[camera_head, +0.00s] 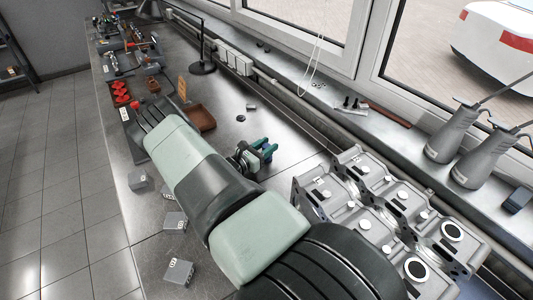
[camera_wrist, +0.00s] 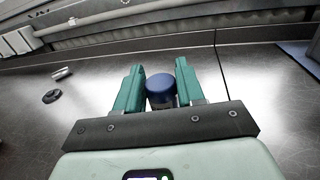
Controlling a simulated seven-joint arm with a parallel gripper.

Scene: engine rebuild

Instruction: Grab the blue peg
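The blue peg (camera_wrist: 160,92) shows in the wrist view as a short round piece with a blue top and a darker lower part. It stands between the two teal fingers of my gripper (camera_wrist: 160,84). The fingers flank it closely on the left and right, and I cannot tell whether both touch it. In the head view my gripper (camera_head: 264,149) is low over the bench, near the middle of the picture. The peg cannot be made out clearly there.
Grey engine blocks (camera_head: 385,205) stand to the right of my gripper. A brown tray (camera_head: 200,119) and a black stand (camera_head: 203,67) are farther back. Small grey numbered blocks (camera_head: 174,221) lie along the left bench edge. Oil cans (camera_head: 455,135) stand on the window sill.

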